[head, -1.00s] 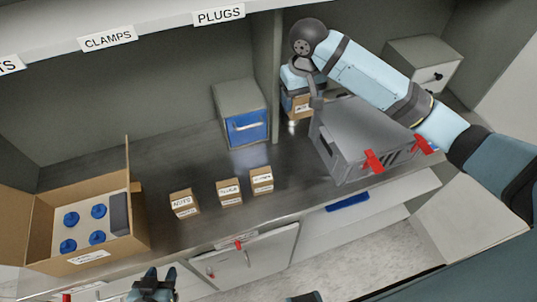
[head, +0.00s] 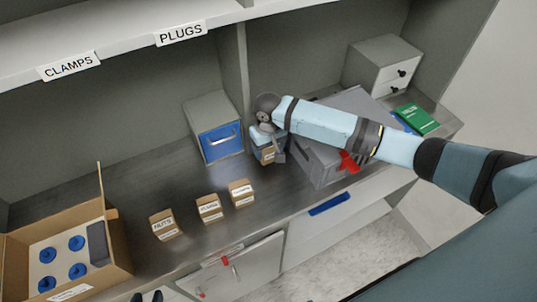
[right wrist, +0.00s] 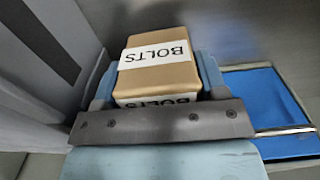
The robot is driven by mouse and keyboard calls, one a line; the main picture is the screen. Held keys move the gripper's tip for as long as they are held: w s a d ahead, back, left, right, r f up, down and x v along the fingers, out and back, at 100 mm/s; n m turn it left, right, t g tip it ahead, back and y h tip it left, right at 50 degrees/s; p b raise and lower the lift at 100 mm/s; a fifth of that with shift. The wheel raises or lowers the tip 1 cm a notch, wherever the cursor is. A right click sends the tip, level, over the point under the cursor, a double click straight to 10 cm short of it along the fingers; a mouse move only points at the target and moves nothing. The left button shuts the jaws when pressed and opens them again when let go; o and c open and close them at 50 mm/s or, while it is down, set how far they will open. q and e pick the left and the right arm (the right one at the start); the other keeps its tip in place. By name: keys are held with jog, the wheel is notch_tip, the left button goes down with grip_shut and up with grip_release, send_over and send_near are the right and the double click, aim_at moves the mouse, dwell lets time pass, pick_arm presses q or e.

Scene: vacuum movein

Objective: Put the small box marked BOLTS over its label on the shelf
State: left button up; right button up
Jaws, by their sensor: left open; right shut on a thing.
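The small brown BOLTS box (right wrist: 158,80) shows up close in the right wrist view, with white BOLTS labels on two faces. My right gripper (right wrist: 155,95) is shut on it, one finger on each side. In the head view the box (head: 268,155) shows partly under my right gripper (head: 267,143), between the blue-fronted drawer unit and the grey crate. Only the fingertips of my left gripper (head: 147,296) show at the bottom edge, open and empty. The shelf edge (head: 120,52) carries CLAMPS (head: 69,66) and PLUGS (head: 181,34) labels. No BOLTS label shows on it.
A NUTS box (head: 164,225) and two similar small boxes (head: 209,208) (head: 241,193) stand on the counter. An open carton (head: 118,250) is at left. The blue-fronted drawer unit (head: 213,130), grey crate (head: 318,165) and a green box (head: 416,119) stand further right.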

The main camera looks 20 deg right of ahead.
aim_at(268, 156)
jog(key=shift+f, duration=1.9)
jog(key=shift+f, duration=0.1)
jog(key=o, duration=1)
jog(key=shift+o, duration=0.2)
